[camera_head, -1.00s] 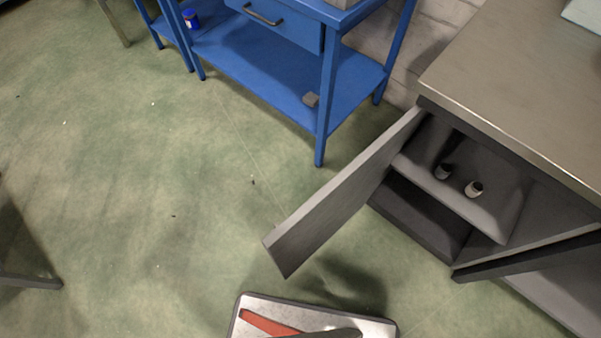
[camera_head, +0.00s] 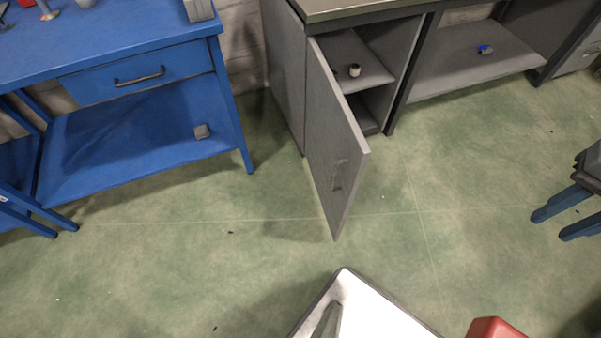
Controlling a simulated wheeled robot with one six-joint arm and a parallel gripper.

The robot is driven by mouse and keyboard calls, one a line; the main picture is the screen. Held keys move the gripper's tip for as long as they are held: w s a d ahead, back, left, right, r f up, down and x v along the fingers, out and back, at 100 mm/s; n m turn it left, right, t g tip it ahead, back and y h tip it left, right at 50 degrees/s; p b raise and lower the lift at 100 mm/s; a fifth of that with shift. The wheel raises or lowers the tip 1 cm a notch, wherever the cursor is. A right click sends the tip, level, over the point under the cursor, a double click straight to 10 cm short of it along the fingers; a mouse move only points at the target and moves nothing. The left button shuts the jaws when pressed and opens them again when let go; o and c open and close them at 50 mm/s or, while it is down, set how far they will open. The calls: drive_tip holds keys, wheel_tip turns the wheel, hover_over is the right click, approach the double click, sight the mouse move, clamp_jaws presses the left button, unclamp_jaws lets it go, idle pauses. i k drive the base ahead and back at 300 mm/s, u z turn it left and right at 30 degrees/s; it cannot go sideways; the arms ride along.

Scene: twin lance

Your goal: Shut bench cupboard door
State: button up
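The bench cupboard door (camera_head: 330,130) is a grey panel with a small handle near its free edge. It hangs open at the upper middle and swings out over the floor from the grey bench. My gripper (camera_head: 556,224) appears at the right edge, with a dark body and two blue fingers pointing down. The fingers are apart with nothing seen between them. The gripper is well to the right of the door and not touching it.
An open grey bay (camera_head: 450,75) is right of the cupboard. Green floor (camera_head: 440,200) is clear between door and gripper.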

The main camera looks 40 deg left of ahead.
sight(337, 153)
drive_tip(key=z, duration=0.05)
drive_tip(key=k, duration=0.1)
drive_tip(key=u, duration=1.55)
drive_tip(key=i, duration=0.5)
drive_tip(key=z, duration=0.55)
drive_tip(key=k, duration=0.25)
drive_tip(key=u, duration=0.45)
